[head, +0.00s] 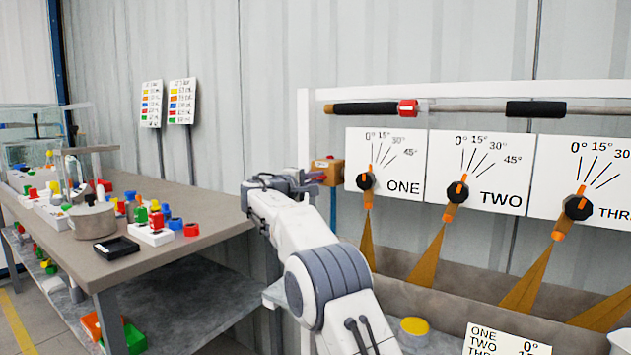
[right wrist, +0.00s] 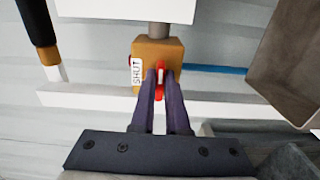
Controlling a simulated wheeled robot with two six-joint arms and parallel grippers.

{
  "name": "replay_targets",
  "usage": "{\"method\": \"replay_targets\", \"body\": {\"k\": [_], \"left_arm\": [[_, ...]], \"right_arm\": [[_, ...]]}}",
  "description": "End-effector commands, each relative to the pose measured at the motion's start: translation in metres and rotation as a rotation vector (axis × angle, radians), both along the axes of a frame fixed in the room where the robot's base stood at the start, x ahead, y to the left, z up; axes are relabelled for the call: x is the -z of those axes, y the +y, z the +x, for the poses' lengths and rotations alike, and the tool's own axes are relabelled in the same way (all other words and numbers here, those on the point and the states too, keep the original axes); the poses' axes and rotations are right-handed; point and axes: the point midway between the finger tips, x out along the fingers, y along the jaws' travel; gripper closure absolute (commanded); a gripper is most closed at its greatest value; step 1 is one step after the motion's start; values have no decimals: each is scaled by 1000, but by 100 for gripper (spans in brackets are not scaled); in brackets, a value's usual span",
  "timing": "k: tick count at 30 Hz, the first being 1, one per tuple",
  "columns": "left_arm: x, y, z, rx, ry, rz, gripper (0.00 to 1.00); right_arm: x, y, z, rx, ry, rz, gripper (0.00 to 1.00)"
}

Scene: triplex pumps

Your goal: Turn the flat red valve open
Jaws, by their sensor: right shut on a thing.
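The flat red valve handle (right wrist: 160,82) is in the right wrist view, on the front of a brass-coloured valve body (right wrist: 146,49). A white label reading SHUT (right wrist: 137,72) is on the body beside it. The two dark fingers of my right gripper (right wrist: 161,92) stand on either side of the handle and are shut on it. In the head view the valve body (head: 327,168) is at the left end of the dial panels, with my right gripper (head: 318,178) at it; the handle is mostly hidden there. My left gripper is out of view.
Panels ONE (head: 390,190), TWO and THREE with black knobs are right of the valve, above a grey trough. A workbench (head: 150,262) with coloured parts is on the left.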

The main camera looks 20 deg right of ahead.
Motion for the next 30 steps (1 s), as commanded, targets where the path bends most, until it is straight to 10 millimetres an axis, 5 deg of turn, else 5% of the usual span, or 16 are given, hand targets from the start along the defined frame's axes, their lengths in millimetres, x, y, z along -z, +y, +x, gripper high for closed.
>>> {"method": "replay_targets", "body": {"k": [5, 8, 9, 20, 30], "left_arm": [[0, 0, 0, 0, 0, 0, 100], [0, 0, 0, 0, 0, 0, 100], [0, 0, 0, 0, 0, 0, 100], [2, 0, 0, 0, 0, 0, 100], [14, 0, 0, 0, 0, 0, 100]], "right_arm": [[4, -1, -1, 7, 5, 6, 100], [4, -1, -1, 6, 4, 6, 61], [4, 0, 0, 5, 4, 6, 57], [1, 4, -3, 0, 1, 2, 57], [2, 52, -40, -2, 3, 2, 57]]}}
